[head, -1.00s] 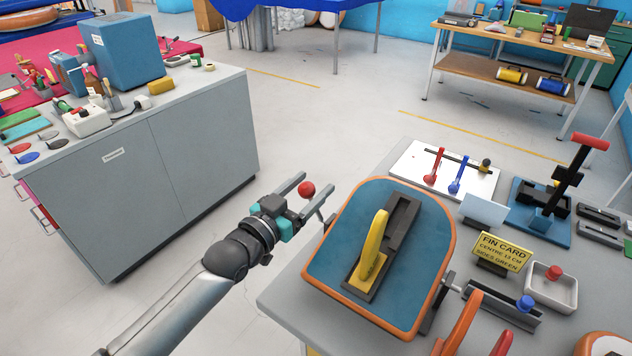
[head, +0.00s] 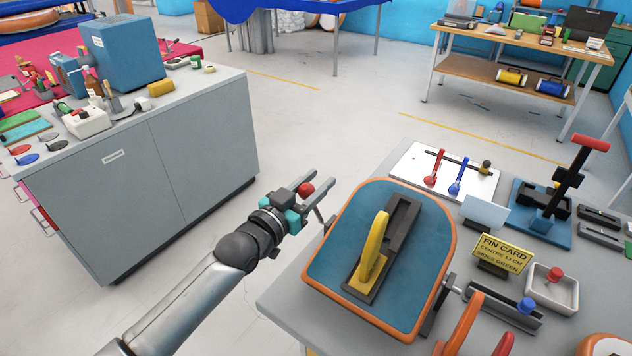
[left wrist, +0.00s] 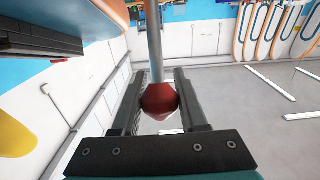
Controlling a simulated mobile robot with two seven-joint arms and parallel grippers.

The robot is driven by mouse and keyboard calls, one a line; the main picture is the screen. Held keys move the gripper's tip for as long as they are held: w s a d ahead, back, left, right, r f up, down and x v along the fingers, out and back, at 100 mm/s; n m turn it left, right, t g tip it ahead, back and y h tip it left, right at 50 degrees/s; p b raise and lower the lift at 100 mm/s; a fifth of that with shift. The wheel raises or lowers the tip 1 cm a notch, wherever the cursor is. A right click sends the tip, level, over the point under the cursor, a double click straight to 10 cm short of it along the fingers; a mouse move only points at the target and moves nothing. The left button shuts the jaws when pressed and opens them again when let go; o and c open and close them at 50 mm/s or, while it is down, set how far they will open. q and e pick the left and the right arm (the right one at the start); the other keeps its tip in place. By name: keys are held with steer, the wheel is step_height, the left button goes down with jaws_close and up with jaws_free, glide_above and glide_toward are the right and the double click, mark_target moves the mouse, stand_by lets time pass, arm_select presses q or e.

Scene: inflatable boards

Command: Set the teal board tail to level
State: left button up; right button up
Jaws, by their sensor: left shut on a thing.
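The teal board (head: 335,250), with an orange rim and a yellow fin (head: 374,252) in a dark box, lies tilted above the grey bench. My left gripper (head: 322,196) is beside the board's left edge. It is shut on a red ball knob (head: 306,189). In the left wrist view the red knob (left wrist: 159,101) sits between the two dark fingers at the end of a grey rod (left wrist: 155,45). The rod's far end is not clear. The board's edge (left wrist: 118,15) shows at the upper left there. My right gripper is not in view.
A fin card sign (head: 502,252), a white tray (head: 566,291) and a white panel with red and blue levers (head: 415,170) stand on the bench. A blue stand (head: 540,228) is at the right. A grey cabinet (head: 190,150) is at the left, with open floor between.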

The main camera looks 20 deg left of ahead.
arm_select(q)
jaws_close()
stand_by(0.8)
